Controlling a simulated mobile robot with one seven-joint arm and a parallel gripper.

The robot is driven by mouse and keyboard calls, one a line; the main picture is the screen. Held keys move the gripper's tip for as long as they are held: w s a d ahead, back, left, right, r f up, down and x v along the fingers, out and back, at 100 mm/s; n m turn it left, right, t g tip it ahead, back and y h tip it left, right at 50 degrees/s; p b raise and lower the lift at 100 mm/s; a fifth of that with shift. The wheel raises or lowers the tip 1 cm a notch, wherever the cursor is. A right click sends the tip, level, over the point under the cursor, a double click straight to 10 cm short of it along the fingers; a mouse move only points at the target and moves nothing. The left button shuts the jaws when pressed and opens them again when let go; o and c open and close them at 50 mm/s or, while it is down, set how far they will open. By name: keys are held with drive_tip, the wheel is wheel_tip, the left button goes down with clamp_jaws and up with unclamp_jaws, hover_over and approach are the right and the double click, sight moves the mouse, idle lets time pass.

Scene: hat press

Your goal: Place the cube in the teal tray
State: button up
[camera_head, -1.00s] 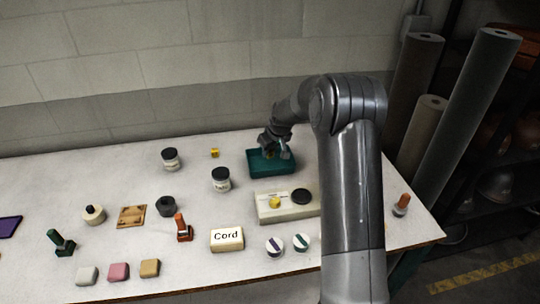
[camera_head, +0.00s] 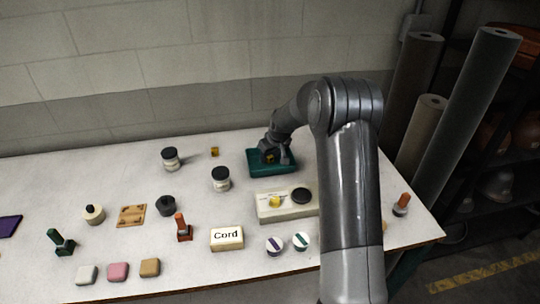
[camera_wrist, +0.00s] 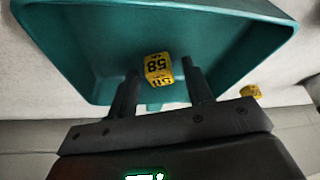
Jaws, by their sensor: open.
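The teal tray (camera_head: 257,170) stands toward the back of the table, and its inside fills much of the wrist view (camera_wrist: 90,60). A yellow cube (camera_wrist: 158,69) with black "58" markings is inside the tray's outline, between my fingertips. My gripper (camera_wrist: 160,68) is open, with a small gap on each side of this cube. In the head view my gripper (camera_head: 279,158) is low over the tray, partly hiding its inside. A second yellow cube (camera_head: 215,152) lies on the table left of the tray, and also shows in the wrist view (camera_wrist: 250,91).
A cream box (camera_head: 268,213) with a yellow piece and a black disc on top stands in front of the tray. A dark-lidded jar (camera_head: 221,180) is to its left. Stamps, blocks and a "Cord" box (camera_head: 227,239) stand nearer. The wall is behind.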

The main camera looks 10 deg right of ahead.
drive_tip(key=s+r, duration=0.7)
drive_tip(key=r, duration=0.3)
drive_tip(key=s+r, duration=0.6)
drive_tip(key=r, duration=0.3)
drive_tip(key=s+r+m+h, duration=0.1)
drive_tip(key=s+r+m, duration=0.1)
drive_tip(key=s, duration=1.4)
drive_tip(key=s+r+m+t, duration=0.1)
drive_tip(key=s+r+m, duration=0.1)
drive_tip(key=s, duration=1.5)
drive_tip(key=shift+a+r+t+h, duration=0.3)
drive_tip(key=shift+a+r+h, duration=0.1)
drive_tip(key=shift+r, duration=0.2)
